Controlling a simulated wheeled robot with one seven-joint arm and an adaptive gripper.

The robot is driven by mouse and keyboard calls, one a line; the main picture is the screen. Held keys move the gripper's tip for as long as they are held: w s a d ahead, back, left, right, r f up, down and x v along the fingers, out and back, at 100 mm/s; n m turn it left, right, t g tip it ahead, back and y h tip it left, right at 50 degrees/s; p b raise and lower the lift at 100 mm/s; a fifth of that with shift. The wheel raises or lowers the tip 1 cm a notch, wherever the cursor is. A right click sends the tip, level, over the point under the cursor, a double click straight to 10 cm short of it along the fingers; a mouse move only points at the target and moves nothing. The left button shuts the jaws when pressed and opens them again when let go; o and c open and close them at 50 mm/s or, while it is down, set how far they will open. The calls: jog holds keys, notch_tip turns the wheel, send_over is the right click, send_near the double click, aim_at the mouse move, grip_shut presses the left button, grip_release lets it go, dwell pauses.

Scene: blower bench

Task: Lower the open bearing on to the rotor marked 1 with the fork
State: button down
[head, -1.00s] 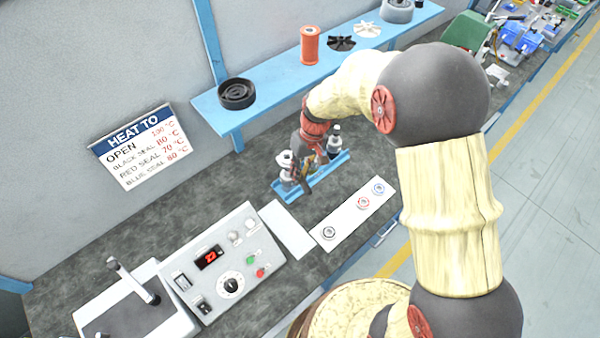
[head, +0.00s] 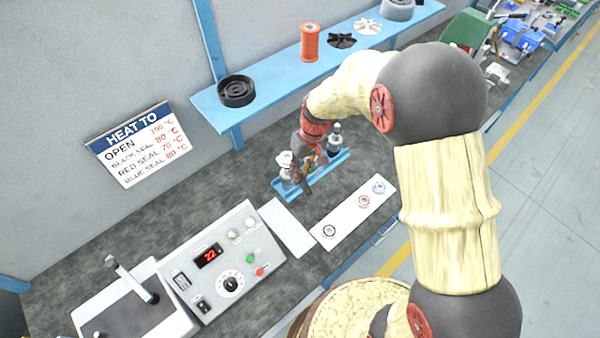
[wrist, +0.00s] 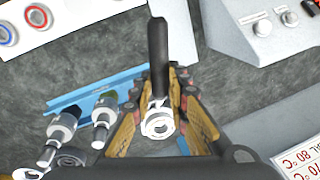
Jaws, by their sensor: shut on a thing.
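My gripper (wrist: 160,88) is shut on the fork (wrist: 158,45), whose black handle stands between the fingers in the wrist view. A pale metal ring (wrist: 158,125), seemingly the open bearing, is at the fork's far end. I cannot tell whether it touches a shaft below it. Two grey rotors (wrist: 103,120) (wrist: 62,125) stand beside it to the left, by the blue stand (wrist: 75,98). No number 1 is readable.
A white strip (head: 345,215) with several ring bearings lies in front of the stand. A white plate (head: 288,228) and the heater panel (head: 222,258), reading about 22, are at left. A blue shelf (head: 275,75) with parts runs behind, above the bench.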

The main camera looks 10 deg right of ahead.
jog(key=shift+f+b, duration=1.85)
jog(key=shift+f, duration=1.05)
dwell(1.6)
jog(key=shift+s, duration=0.1)
dwell(0.3)
jog(key=s+d, duration=0.2)
jog(key=s, duration=0.3)
jog(key=shift+s, duration=0.4)
dwell(0.9)
jog(key=shift+r, duration=0.1)
jog(key=shift+s+d+r+p, duration=0.15)
jog(key=shift+s+r+p, duration=0.2)
jog(key=shift+r+p, duration=0.35)
jog(key=shift+s+d+r+p, duration=0.1)
jog(key=shift+s+r+p, duration=0.3)
jog(key=shift+r, duration=0.55)
jog(key=shift+s+d+r+p, duration=0.15)
jog(key=shift+s+r+p, duration=0.1)
jog(key=shift+r+p, duration=0.5)
